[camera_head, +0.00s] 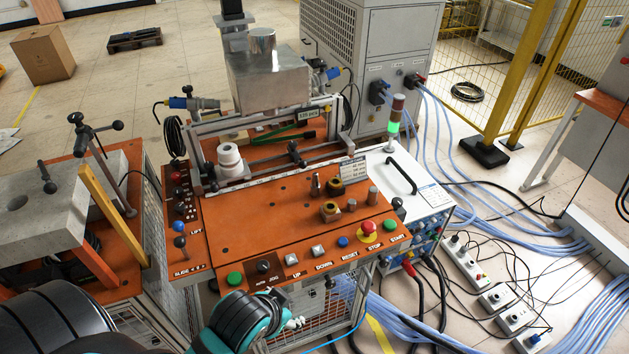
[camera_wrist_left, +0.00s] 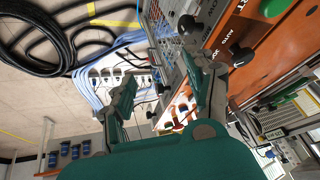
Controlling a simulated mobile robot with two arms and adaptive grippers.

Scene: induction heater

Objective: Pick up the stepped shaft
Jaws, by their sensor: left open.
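A small upright grey metal piece with a narrower top (camera_head: 316,184) stands on the orange bench top (camera_head: 270,215); it looks like the stepped shaft, though it is too small to be certain. My left gripper (camera_wrist_left: 165,92) is open and empty in the left wrist view, by the bench's front panel. In the head view its teal body is at the bottom, in front of the bench and well apart from the small parts. My right gripper is not in view.
A button row with a red stop button (camera_head: 369,228) lines the bench's front edge. A white stepped piece (camera_head: 230,158) stands further back left. A signal tower (camera_head: 394,125) and a black handle (camera_head: 402,175) rise at the right. Bench space left of the small parts is clear.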

